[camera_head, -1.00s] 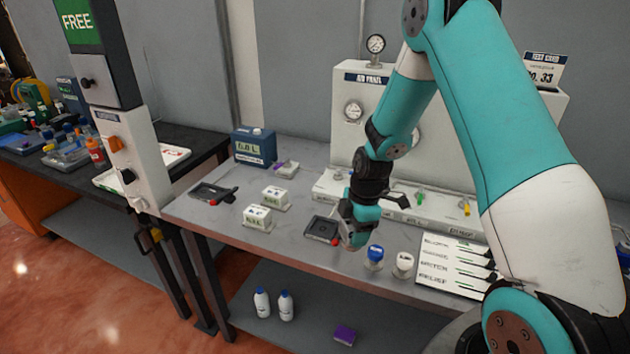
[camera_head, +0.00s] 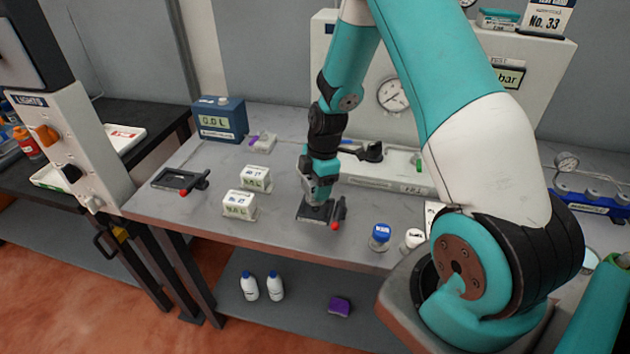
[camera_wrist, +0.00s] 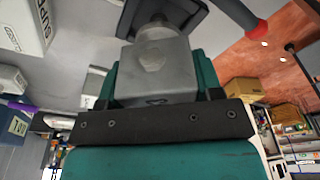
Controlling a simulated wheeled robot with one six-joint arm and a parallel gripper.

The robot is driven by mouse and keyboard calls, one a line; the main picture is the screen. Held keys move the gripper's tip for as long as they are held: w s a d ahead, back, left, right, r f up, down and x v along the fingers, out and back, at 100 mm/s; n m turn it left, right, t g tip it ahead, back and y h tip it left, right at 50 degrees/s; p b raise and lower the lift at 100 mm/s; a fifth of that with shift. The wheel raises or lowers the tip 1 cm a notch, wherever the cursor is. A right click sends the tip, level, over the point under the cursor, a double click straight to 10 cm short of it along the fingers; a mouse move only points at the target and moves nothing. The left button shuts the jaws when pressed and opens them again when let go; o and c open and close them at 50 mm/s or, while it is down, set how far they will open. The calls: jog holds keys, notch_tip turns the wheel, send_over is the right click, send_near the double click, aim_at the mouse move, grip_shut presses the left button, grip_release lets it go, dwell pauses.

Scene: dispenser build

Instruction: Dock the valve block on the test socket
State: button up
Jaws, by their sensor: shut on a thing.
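My gripper (camera_head: 320,188) is shut on a grey metal block, apparently the valve block (camera_wrist: 158,68), which shows between the teal fingers in the wrist view. In the head view my gripper hides most of it. It is over a dark, flat socket (camera_head: 306,217) with a red-tipped lever (camera_head: 339,213) at its right side. In the wrist view the block's narrower end reaches over the dark socket (camera_wrist: 178,14); I cannot tell if they touch. A second dark socket (camera_head: 172,180) with a red-tipped lever stands empty at left. Which one is the test socket is not readable.
Two white labelled boxes (camera_head: 240,205) stand left of my gripper. A blue-capped jar (camera_head: 380,236) and a white-capped jar (camera_head: 413,239) stand to the right near the front edge. A white gauge panel (camera_head: 390,97) and a blue box (camera_head: 220,122) stand behind.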

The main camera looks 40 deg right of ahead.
jog(key=shift+f+b, duration=0.65)
jog(key=shift+f, duration=0.6)
jog(key=shift+f+b, duration=0.5)
jog(key=shift+f, duration=0.05)
dwell(0.6)
jog(key=o, duration=1)
jog(key=shift+s+d+r+p, duration=0.1)
jog(key=shift+d+r+p, duration=0.15)
jog(key=shift+r+p, duration=1.3)
jog(key=shift+s+d+r+p, duration=0.1)
jog(key=shift+d+r+p, duration=0.2)
jog(key=shift+r+p, duration=1.3)
jog(key=shift+s+d+r+p, duration=0.2)
jog(key=shift+r+p, duration=0.6)
jog(key=shift+r, duration=1.5)
jog(key=shift+w, duration=0.15)
